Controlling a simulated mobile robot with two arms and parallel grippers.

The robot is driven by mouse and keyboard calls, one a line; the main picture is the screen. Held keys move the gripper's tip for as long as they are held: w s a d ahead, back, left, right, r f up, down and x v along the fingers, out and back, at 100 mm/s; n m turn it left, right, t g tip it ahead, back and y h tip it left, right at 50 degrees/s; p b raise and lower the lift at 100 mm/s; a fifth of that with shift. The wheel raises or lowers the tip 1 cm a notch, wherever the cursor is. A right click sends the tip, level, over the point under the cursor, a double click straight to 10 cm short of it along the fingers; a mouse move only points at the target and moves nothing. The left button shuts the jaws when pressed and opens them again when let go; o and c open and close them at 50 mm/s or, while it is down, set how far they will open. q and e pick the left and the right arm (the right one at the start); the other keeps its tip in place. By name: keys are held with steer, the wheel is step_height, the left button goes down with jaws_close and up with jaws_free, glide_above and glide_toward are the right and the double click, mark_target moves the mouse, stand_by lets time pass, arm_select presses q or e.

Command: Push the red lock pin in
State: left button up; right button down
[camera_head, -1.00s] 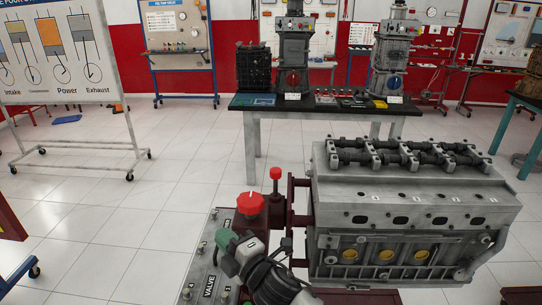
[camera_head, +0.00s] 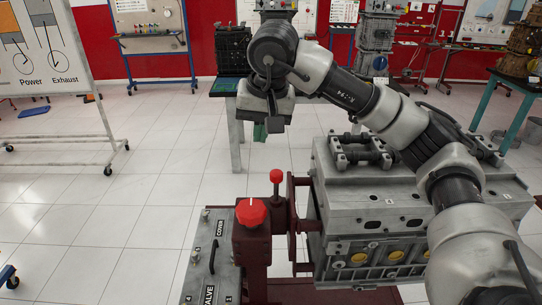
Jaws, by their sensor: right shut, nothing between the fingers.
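The red lock pin (camera_head: 276,177) appears to be the round red cap on a thin upright stem, standing clear on the dark red stand of the engine. A bigger faceted red knob (camera_head: 251,212) is just in front and left of it. My right gripper (camera_head: 268,129) hangs fingers-down above the pin in the picture, shut and empty. It does not touch the pin; its exact depth relative to it is hard to judge. My left gripper is not in view.
The grey engine block (camera_head: 375,214) sits right of the pin, partly hidden by my right arm. A labelled panel (camera_head: 214,262) with a lever is left of the knob.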

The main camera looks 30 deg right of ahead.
steer(key=d+r+h, duration=0.2)
steer(key=d, duration=0.2)
steer(key=p, duration=0.2)
glide_toward(278, 176)
steer(key=w+f, duration=0.1)
steer(key=w+d+f, duration=0.1)
steer(key=f, duration=0.1)
steer(key=w+d+f, duration=0.1)
steer(key=f, duration=0.1)
steer(key=shift+w+f, duration=0.1)
steer(key=shift+f, duration=0.7)
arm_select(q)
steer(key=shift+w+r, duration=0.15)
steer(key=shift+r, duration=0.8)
arm_select(e)
step_height(278, 176, down, 5)
steer(key=b, duration=0.4)
steer(key=shift+r, duration=0.1)
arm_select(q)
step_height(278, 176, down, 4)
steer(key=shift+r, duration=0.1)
arm_select(e)
steer(key=shift+a, duration=0.1)
